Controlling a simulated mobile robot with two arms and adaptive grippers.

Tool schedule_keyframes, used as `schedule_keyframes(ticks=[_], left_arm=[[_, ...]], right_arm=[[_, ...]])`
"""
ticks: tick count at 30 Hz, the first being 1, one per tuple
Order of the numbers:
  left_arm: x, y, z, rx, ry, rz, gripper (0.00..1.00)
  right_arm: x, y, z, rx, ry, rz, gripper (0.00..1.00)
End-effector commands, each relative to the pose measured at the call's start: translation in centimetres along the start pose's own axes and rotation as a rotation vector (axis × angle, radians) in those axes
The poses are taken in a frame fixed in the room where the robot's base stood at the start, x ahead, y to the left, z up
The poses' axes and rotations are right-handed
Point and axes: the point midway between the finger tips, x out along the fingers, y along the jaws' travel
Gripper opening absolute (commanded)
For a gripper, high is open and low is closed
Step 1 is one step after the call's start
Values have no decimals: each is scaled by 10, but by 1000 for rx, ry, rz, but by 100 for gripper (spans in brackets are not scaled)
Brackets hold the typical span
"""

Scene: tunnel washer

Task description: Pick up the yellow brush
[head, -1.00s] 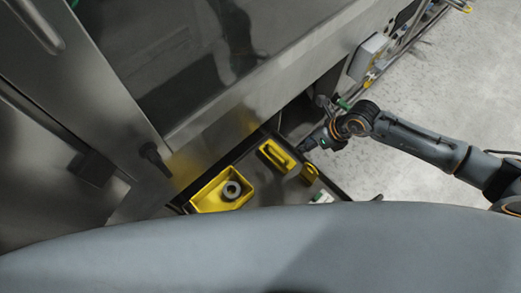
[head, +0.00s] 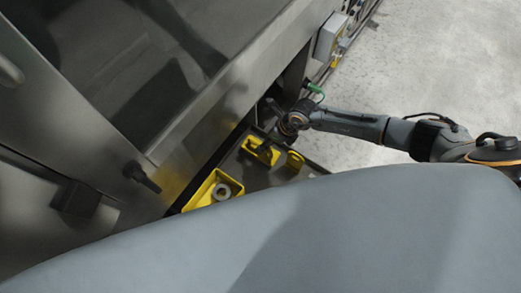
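A yellow block-like piece (head: 251,141), which looks like the yellow brush, lies on a dark tray (head: 254,177) below the machine's metal edge. My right gripper (head: 265,146) comes in from the right and is over this piece, hiding part of it. Its dark fingers are small and blend with the dark parts around them, so I cannot tell whether they touch the brush or how far apart they are. My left gripper is not in view.
A yellow bin (head: 203,193) with a grey ring-shaped roll (head: 222,191) stands on the tray's left. A smaller yellow piece (head: 295,160) lies to the brush's right. The metal machine (head: 225,90) borders the tray above. Open floor (head: 420,70) is at the right.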

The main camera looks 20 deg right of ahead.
Motion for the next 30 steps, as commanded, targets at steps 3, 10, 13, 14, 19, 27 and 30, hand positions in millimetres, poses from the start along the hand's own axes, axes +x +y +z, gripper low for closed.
schedule_keyframes(ticks=[3,10,13,14,19,27,30], left_arm=[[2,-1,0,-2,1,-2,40],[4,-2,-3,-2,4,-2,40],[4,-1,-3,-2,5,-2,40],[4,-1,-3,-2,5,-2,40],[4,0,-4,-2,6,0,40],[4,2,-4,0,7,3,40],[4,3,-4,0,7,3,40]], right_arm=[[18,-1,1,0,0,1,41],[32,-2,1,-1,-2,-1,41],[32,-2,1,-1,-2,-1,41],[32,-2,1,-1,-2,-1,41],[31,-2,1,0,-1,-1,17],[31,-2,1,0,-1,-1,0],[31,-2,1,0,-2,-1,0]])
